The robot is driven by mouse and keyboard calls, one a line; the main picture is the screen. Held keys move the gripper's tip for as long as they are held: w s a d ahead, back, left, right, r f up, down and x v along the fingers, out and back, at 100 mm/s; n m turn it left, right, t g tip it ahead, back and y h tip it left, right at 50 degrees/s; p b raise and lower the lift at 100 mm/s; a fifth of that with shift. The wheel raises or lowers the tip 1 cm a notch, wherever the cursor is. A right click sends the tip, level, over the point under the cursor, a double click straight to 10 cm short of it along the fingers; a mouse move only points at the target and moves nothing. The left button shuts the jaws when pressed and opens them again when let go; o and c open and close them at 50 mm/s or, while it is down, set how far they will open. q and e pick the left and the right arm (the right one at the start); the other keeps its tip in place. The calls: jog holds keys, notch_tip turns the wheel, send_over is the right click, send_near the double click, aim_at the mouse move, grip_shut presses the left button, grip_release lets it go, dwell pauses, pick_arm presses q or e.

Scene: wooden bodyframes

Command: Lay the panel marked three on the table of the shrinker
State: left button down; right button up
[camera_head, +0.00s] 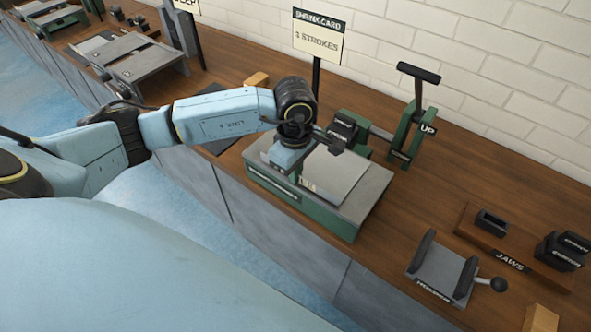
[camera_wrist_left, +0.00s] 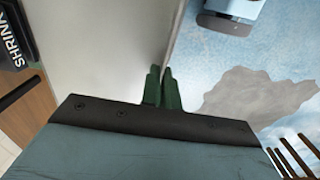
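The shrinker (camera_head: 365,212) is a green machine with a flat grey table, an upright lever and an "UP" tag. A pale grey panel (camera_head: 338,172) is over its table, roughly flat; I cannot tell whether it rests fully on it. Small marks on the panel's near part are too small to read. My left gripper (camera_head: 305,165) is above the table at the panel's left side, its fingers mostly hidden. In the left wrist view the green fingers (camera_wrist_left: 161,88) are close together at the edge of the panel (camera_wrist_left: 100,45) and look shut on it. My right gripper is not in view.
A sign reading "SHRINK CARD" (camera_head: 319,35) stands behind the shrinker. To the right are a small grey vise-like fixture (camera_head: 440,268) and a wooden tray (camera_head: 490,240) labelled "JAWS" with dark blocks. Other metal fixtures (camera_head: 125,62) stand at the far left. A brick wall backs the bench.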

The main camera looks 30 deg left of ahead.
pick_arm(q)
jog(key=shift+f+b, duration=0.15)
jog(key=shift+b, duration=0.4)
dwell(0.9)
jog(key=c, duration=1)
grip_release()
jog(key=shift+c, duration=0.2)
jog(key=shift+r+p, duration=2.05)
jog(key=shift+r, duration=1.45)
